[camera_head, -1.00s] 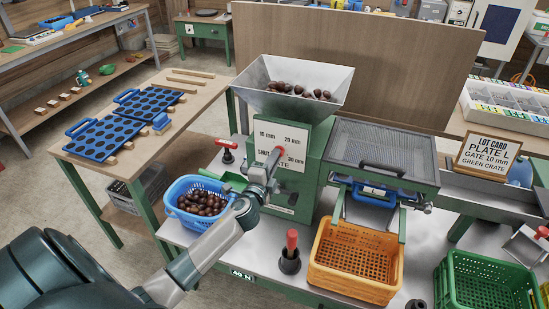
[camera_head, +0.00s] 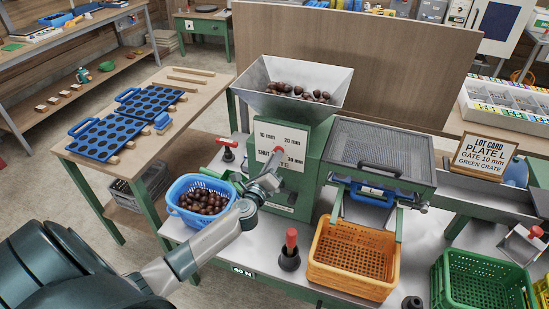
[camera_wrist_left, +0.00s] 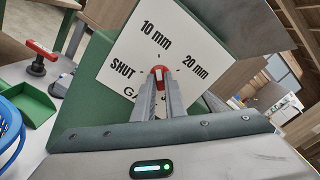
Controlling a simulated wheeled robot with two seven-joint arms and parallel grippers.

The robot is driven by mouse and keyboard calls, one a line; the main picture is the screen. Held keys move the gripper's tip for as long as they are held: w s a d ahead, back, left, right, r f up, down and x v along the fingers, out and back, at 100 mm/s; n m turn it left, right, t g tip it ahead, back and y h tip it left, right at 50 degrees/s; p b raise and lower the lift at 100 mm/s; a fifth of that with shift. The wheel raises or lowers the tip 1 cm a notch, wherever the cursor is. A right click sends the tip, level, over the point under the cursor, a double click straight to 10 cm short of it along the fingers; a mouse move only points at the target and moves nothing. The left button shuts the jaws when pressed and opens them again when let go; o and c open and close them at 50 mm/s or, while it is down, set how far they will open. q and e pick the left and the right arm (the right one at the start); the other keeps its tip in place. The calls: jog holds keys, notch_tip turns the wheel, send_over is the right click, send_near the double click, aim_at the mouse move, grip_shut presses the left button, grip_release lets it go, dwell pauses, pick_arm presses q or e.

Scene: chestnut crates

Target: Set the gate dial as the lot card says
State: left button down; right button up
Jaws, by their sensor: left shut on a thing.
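The gate dial plate (camera_head: 265,138) is a white panel on the front of the green machine, under the hopper. It is marked 10 mm, 20 mm, 30 mm and SHUT, and also shows in the left wrist view (camera_wrist_left: 125,62). My left gripper (camera_head: 275,161) is shut on the red dial handle (camera_wrist_left: 158,70) in front of the plate. The fingers and handle hide part of the plate, and I cannot tell which mark the handle points at. The lot card (camera_head: 486,155) at the right reads PLATE L, GATE 10 mm, GREEN CRATE. My right gripper is not in view.
The hopper (camera_head: 320,115) holds chestnuts. A blue basket (camera_head: 176,208) of chestnuts stands close to my left forearm. An orange crate (camera_head: 350,284) and a green crate (camera_head: 480,303) stand in front. A red-handled plunger (camera_head: 290,258) stands near the machine. Blue perforated plates (camera_head: 100,136) lie at left.

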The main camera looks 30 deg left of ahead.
pick_arm(q)
jog(key=shift+m, duration=0.6)
jog(key=shift+f, duration=0.1)
jog(key=c, duration=1.8)
grip_release()
jog(key=shift+s, duration=0.1)
jog(key=b+v, duration=0.3)
jog(key=v, duration=1.4)
jog(key=shift+s+b, duration=0.15)
jog(key=shift+b, duration=0.15)
